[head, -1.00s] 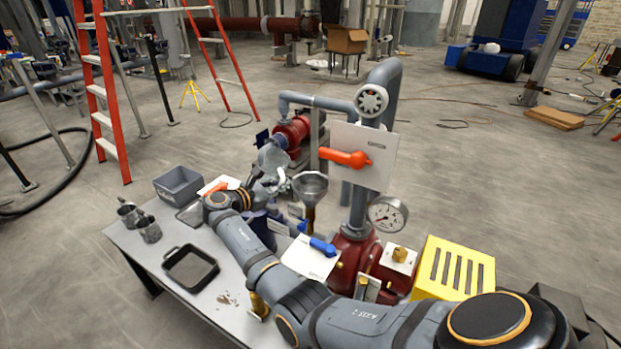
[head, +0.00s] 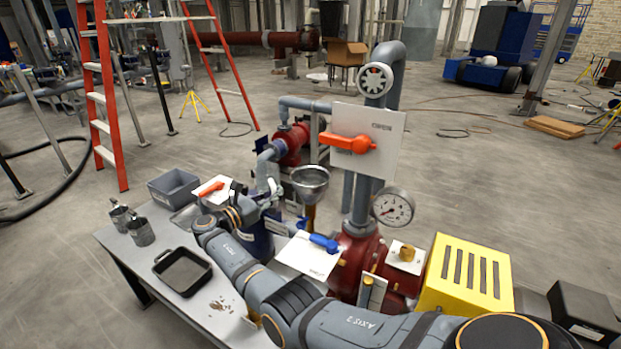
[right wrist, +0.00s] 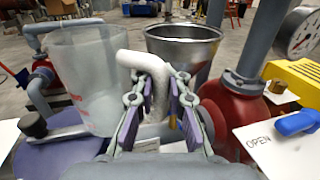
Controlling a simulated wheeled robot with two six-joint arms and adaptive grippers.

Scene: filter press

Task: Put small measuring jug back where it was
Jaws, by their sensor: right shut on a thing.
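A clear plastic measuring jug with faint red marks shows in the right wrist view (right wrist: 88,75). My right gripper (right wrist: 152,100) is shut on its white handle. The jug is off the table and looks about upright, just left of the steel funnel (right wrist: 188,45). In the head view my right gripper (head: 266,196) is beside the funnel (head: 310,180), and the jug is hard to make out there. My left gripper is not in view.
The table (head: 205,310) holds a grey bin (head: 173,188), two metal cans (head: 141,232) and a black tray (head: 182,270). Pump pipework, a gauge (head: 392,207) and a plate with an orange lever (head: 345,142) stand close on the right. The table's front left has bare room.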

